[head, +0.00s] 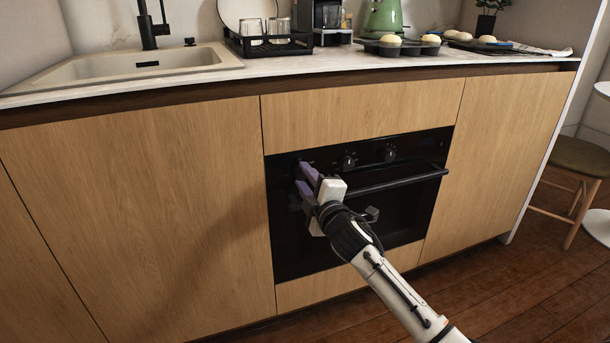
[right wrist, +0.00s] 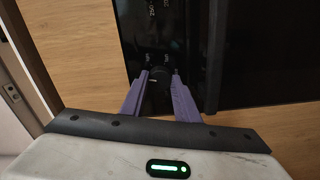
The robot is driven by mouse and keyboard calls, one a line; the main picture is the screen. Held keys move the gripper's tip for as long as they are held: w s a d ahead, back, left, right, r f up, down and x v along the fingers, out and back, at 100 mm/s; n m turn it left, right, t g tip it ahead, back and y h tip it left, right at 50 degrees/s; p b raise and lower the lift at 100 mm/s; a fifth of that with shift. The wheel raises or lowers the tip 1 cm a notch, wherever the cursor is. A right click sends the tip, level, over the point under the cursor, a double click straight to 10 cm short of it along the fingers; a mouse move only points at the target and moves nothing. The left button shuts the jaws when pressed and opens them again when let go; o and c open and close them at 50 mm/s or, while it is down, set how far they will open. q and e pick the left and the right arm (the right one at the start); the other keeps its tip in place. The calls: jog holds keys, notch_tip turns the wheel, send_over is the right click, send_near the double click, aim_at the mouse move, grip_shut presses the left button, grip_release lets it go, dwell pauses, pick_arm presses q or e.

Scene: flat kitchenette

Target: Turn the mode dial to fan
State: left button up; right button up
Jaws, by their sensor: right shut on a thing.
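The black oven (head: 290,245) is set into the wooden cabinet front, with its dials along the top panel. My right gripper (head: 304,174) reaches the left end of that panel. In the right wrist view its purple fingers (right wrist: 160,77) are shut on a round black dial (right wrist: 158,84), one finger on each side. Small white markings sit by this dial, too small to read surely. In the head view the gripper hides this dial. Two other dials, a middle one (head: 348,161) and a right one (head: 388,153), are free. My left gripper is not in view.
The oven door's bar handle (head: 400,180) runs just below the dials, close to my right gripper. The counter above holds a sink (head: 130,66), a dish rack (head: 268,46), a green kettle (head: 383,20) and baking trays with buns. A stool (head: 580,158) stands at right.

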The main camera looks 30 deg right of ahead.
jog(key=shift+r+m+p, duration=0.1)
jog(key=shift+m+p, duration=0.45)
jog(key=shift+m, duration=0.45)
jog(key=shift+m+p, duration=0.3)
jog(key=shift+m, duration=0.1)
jog(key=m+p, duration=0.3)
jog(key=m, duration=0.1)
jog(key=shift+m, duration=0.3)
jog(key=m+p, duration=0.3)
jog(key=m, duration=0.2)
jog(key=shift+p, duration=0.4)
jog(key=m+p, duration=0.2)
jog(key=m, duration=0.3)
jog(key=shift+m, duration=0.3)
jog(key=shift+m+p, duration=0.55)
jog(key=shift+m, duration=0.35)
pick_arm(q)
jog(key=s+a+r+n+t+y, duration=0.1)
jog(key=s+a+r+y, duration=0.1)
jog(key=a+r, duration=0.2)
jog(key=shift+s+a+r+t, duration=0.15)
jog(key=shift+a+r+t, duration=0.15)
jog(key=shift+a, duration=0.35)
pick_arm(e)
jog(key=shift+m, duration=0.5)
